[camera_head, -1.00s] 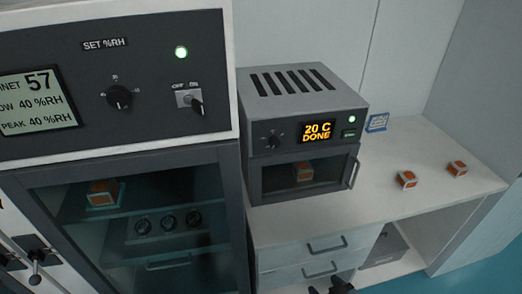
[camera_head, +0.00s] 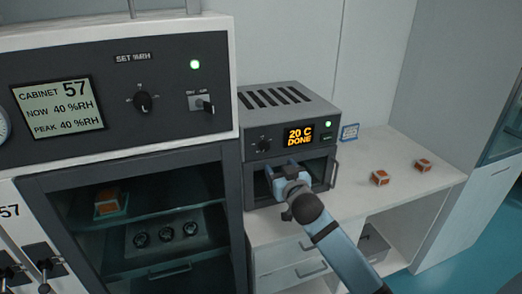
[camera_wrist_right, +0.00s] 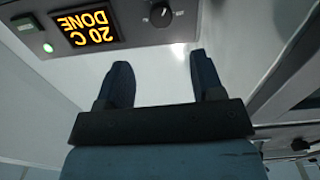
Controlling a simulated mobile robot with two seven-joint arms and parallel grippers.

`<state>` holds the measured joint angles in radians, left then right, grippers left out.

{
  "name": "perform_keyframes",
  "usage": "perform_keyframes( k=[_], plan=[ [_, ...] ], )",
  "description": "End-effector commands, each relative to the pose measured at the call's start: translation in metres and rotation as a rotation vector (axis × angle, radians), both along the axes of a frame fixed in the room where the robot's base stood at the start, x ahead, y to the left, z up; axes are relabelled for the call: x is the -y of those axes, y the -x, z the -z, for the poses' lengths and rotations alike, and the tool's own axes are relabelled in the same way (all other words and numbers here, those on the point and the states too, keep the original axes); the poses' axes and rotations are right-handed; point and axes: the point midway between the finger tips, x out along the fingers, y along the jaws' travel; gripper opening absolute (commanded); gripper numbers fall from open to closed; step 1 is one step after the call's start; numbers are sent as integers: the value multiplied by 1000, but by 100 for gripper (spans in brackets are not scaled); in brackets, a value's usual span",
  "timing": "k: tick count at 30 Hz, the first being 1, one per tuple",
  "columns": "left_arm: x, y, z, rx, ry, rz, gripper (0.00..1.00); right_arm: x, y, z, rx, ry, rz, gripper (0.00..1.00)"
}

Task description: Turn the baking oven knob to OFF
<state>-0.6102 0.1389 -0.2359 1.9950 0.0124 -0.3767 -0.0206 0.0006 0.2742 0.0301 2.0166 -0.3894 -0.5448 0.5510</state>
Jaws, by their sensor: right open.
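The baking oven (camera_head: 290,98) is a grey box on the white bench, with vents on top and an orange display (camera_head: 299,135) reading "20 C DONE". Its small dark knob (camera_head: 263,145) is on the panel left of the display; the pointer's setting is too small to read. The knob also shows upside down at the top of the right wrist view (camera_wrist_right: 160,15). My right gripper (camera_wrist_right: 162,80) is open and empty, its fingers apart and short of the knob.
The humidity cabinet (camera_head: 117,57) stands close on the left, with its own knob (camera_head: 142,102) and toggle switch (camera_head: 203,103). The oven door handle (camera_head: 334,174) sticks out.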

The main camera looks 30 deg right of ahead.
Motion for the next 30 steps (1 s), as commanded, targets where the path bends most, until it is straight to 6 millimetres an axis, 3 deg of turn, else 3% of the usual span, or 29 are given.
perform_keyframes(
  k=[9,15,21,29,30],
  plan=[
    [-4,0,-15,4,-5,-8,43,16,-68,-3,1,2,0,61],
    [-8,2,-15,-2,-11,-13,43,23,-98,-2,-1,2,-1,61],
    [-7,3,-16,-5,-9,-13,43,26,-111,0,-1,1,-1,61],
    [-6,4,-16,-5,-8,-11,43,26,-112,0,-1,1,-2,61],
    [-5,4,-16,-4,-8,-11,43,26,-112,0,-1,1,-2,56]
  ],
)
